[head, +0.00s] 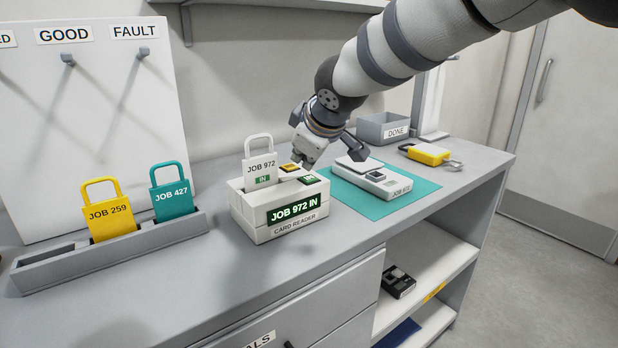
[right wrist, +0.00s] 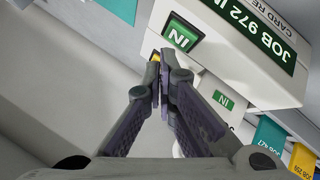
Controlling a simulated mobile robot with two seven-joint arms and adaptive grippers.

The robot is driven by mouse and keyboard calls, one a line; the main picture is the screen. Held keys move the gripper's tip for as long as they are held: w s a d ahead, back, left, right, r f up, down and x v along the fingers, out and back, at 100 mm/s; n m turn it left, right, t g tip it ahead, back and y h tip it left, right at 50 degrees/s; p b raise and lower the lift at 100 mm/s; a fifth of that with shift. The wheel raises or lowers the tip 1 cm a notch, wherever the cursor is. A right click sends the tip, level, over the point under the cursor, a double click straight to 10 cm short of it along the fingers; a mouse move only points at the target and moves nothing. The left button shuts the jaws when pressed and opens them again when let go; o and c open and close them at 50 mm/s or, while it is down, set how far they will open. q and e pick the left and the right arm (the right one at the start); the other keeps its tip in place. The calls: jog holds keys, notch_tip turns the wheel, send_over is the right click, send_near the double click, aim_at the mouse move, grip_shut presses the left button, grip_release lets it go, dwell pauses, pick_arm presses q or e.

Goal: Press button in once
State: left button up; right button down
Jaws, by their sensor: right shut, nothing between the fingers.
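The white card reader (head: 255,234) stands on the grey bench, and its display reads "JOB 972 IN". A white tag marked "JOB 972" and "IN" (head: 261,168) stands upright in its slot. The green IN button (head: 309,180) is on the reader's top, with a yellow button (head: 289,167) behind it. The IN button also shows in the right wrist view (right wrist: 182,36). My right gripper (head: 303,163) is shut and empty, over the reader's top near both buttons. In the wrist view its fingertips (right wrist: 164,62) partly cover the yellow button; I cannot tell contact. My left gripper is not in view.
A teal mat (head: 425,191) with a JOB 972 device (head: 372,180) lies right of the reader. A grey rack (head: 60,275) with yellow and teal tags stands left.

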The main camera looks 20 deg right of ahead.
aim_at(305, 178)
jog(key=shift+r, duration=2.45)
jog(key=shift+f, duration=0.1)
